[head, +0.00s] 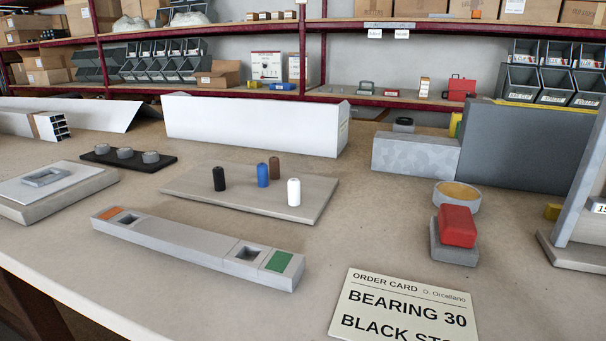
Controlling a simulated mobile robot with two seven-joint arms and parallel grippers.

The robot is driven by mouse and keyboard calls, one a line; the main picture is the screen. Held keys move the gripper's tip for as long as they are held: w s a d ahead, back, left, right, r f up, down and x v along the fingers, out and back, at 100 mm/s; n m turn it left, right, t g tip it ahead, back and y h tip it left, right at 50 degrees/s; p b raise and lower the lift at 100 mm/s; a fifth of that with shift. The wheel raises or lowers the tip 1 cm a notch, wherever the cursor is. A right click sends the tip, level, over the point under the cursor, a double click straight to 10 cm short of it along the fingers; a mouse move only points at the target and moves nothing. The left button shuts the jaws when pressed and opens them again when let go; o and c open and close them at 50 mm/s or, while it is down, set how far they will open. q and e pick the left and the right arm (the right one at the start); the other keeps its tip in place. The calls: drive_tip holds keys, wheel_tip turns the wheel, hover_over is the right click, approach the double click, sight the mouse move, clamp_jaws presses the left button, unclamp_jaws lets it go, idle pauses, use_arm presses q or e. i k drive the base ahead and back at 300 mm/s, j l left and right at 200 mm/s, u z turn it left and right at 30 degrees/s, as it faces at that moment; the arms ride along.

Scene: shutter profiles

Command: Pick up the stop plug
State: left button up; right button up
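Several small upright plugs stand on a flat grey-beige board (190,184) in the middle of the bench: a black plug (218,179) at left, a blue plug (262,175), a brown plug (274,168) behind it, and a white plug (293,192) at right front. An order card (400,306) at the front reads "BEARING 30" and "BLACK STO...", cut off by the frame edge. A long grey profile (185,242) lies in front of the board, with an orange end, a green end and two square openings. Neither of my grippers is in view.
A red block on a grey base (457,226) and a round tan-topped dish (456,195) stand at right. A black strip with round pieces (128,158) and a stacked plate (55,190) lie left. A white box profile (250,126) stands behind. Bare bench surrounds the board.

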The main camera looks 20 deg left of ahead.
sight(218, 180)
drive_tip(key=k+j, duration=0.1)
drive_tip(key=j, duration=0.4)
drive_tip(key=k+j, duration=0.1)
drive_tip(key=j, duration=0.95)
drive_tip(key=k, duration=0.05)
